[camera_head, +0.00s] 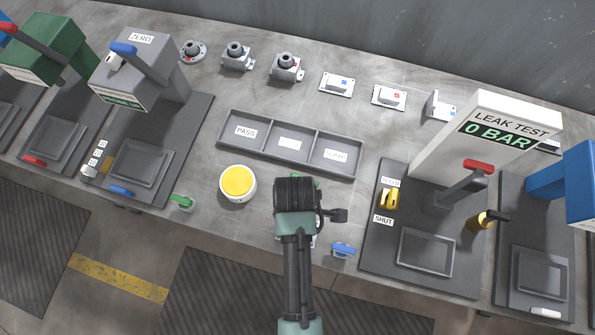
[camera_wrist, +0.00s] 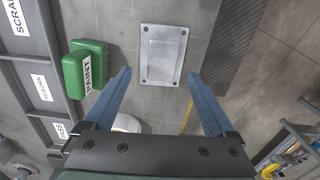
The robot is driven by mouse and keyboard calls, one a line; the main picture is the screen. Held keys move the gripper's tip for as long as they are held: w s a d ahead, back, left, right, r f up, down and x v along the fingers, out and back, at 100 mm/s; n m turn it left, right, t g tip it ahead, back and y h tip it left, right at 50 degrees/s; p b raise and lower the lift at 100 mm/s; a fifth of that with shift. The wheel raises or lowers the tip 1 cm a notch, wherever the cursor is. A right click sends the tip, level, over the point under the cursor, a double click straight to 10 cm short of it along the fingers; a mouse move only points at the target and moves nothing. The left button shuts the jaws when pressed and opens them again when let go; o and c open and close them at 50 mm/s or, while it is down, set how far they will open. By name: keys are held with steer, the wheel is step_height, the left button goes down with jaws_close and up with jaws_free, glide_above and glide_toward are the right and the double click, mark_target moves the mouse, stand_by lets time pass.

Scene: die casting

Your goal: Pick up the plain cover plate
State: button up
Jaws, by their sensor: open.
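A pale metal cover plate (camera_wrist: 163,54) with a raised plain rectangular middle and dark corner holes lies flat on the grey bench in the wrist view. I see no coloured mark on it. In the head view my arm covers nearly all of it. My gripper (camera_wrist: 160,74) is open and empty, its two blue fingers apart on either side of the plate's near end, in line with it. How high the fingertips are above it I cannot tell. In the head view my gripper (camera_head: 296,195) is seen from above, its fingertips hidden.
A divided tray (camera_head: 290,145), a yellow button (camera_head: 238,182) and a blue-handled item (camera_head: 342,250) are around my arm. The leak test machine (camera_head: 485,140) is at the right. Plates with blue and red marks (camera_head: 389,96) lie behind.

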steer(key=f, duration=0.4)
steer(key=shift+s+a, duration=0.1)
steer(key=shift+a, duration=0.1)
steer(key=shift+c, duration=0.2)
jaws_close()
